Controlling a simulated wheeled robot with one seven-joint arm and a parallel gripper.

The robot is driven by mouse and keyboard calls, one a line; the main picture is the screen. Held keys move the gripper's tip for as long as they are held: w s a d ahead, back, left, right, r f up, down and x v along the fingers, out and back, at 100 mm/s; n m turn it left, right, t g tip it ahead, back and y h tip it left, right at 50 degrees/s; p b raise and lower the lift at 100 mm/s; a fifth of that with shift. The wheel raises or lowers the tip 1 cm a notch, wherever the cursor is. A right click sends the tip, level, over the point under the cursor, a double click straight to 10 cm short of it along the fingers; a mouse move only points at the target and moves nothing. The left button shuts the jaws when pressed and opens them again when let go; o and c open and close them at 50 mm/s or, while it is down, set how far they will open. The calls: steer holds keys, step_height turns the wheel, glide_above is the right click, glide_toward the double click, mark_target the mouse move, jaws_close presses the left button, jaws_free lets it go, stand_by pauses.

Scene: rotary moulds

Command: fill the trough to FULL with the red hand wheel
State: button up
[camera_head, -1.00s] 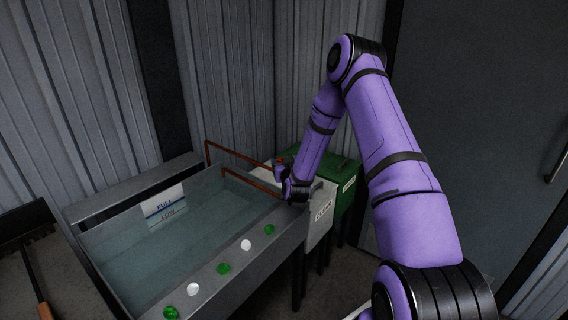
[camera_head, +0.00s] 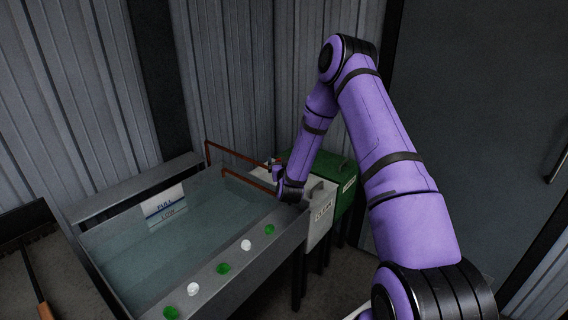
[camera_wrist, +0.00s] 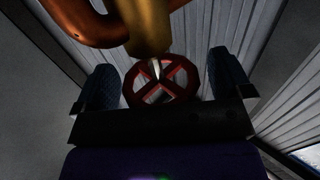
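The red hand wheel (camera_wrist: 143,92) is a spoked ring below a brass valve body in the wrist view. My gripper (camera_wrist: 164,82) has its two dark blue fingers on either side of the wheel; a gap shows at the right finger, and contact at the left is unclear. In the head view my gripper (camera_head: 277,172) is at the trough's far right corner, where the wheel is mostly hidden. The trough (camera_head: 230,272) holds greenish water (camera_head: 150,260). A white level plate (camera_head: 163,200) reads FULL above LOW; LOW looks dimmed by water, and the exact waterline is hard to read.
Copper pipes (camera_head: 238,156) run over the trough's far right corner. A green box (camera_head: 346,190) and a white labelled panel (camera_head: 320,217) stand right of it. Green and white discs line the front rim. A dark tray with a brush (camera_head: 30,255) is at left.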

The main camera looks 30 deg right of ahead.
steer(key=v, duration=1.1)
steer(key=shift+w, duration=0.1)
stand_by(0.4)
steer(key=s+a+r+n+g+y, duration=0.25)
steer(key=a+r, duration=0.25)
steer(key=r, duration=0.6)
steer(key=s+a+r+n+g+y, duration=0.15)
steer(key=a+r+y, duration=0.25)
steer(key=r, duration=0.7)
steer(key=s+a+r+g, duration=0.1)
steer(key=s+r+g, duration=0.1)
steer(key=s, duration=0.8)
steer(key=s+a+r+g+y, duration=0.1)
steer(key=s+r, duration=0.4)
steer(key=s, duration=0.6)
steer(key=s+a+r+n+g, duration=0.1)
steer(key=s+a+r+g, duration=0.1)
steer(key=s, duration=0.8)
steer(key=shift+s+a+r+g, duration=0.3)
steer(key=shift+r+g, duration=0.6)
steer(key=shift+g, duration=0.1)
